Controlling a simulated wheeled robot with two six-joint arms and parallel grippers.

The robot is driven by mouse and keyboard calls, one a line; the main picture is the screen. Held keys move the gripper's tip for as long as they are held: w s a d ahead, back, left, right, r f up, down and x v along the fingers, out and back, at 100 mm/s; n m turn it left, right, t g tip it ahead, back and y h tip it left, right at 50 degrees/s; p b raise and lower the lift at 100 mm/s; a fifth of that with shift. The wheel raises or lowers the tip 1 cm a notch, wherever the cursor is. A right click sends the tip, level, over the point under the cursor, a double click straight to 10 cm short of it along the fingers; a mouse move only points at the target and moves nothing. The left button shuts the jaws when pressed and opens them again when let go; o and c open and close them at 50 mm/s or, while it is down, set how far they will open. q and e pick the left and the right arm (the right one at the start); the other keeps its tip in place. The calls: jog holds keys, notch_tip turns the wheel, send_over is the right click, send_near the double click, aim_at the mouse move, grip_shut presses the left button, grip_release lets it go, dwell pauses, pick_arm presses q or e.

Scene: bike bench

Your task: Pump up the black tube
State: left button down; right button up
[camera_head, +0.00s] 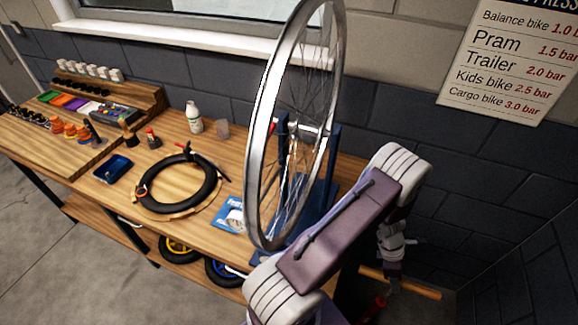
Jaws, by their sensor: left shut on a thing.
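The black tube (152,201) lies as a ring flat on the wooden bench, left of the middle. A small red part shows at its left edge, and a dark upright piece stands at its far edge; I cannot tell what they are. At the lower right, my left gripper (392,268) is shut on a wooden bar handle (423,290), which looks like the pump's handle. A red part (372,308) shows below it, mostly hidden behind my arm. I cannot see a hose clearly. My right gripper is not in view.
A large wheel (262,130) stands upright in a blue stand (331,185) right of the tube. A white bottle (194,118), a blue tray (113,169) and a stepped rack (140,97) are on the bench. A pressure chart (510,65) hangs at upper right.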

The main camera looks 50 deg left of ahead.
pick_arm(q)
jog(key=f+b, duration=0.3)
jog(key=f, duration=0.1)
jog(key=f+b, duration=0.7)
jog(key=f, duration=0.2)
jog(key=shift+w+a+b, duration=0.15)
jog(key=shift+w+b, duration=0.1)
jog(key=shift+b, duration=0.15)
jog(key=shift+r+p, duration=0.3)
jog(key=shift+p, duration=0.05)
notch_tip(320, 180, up, 29)
jog(key=p, duration=2.5)
jog(key=shift+f+p, duration=0.2)
jog(key=shift+p, duration=0.1)
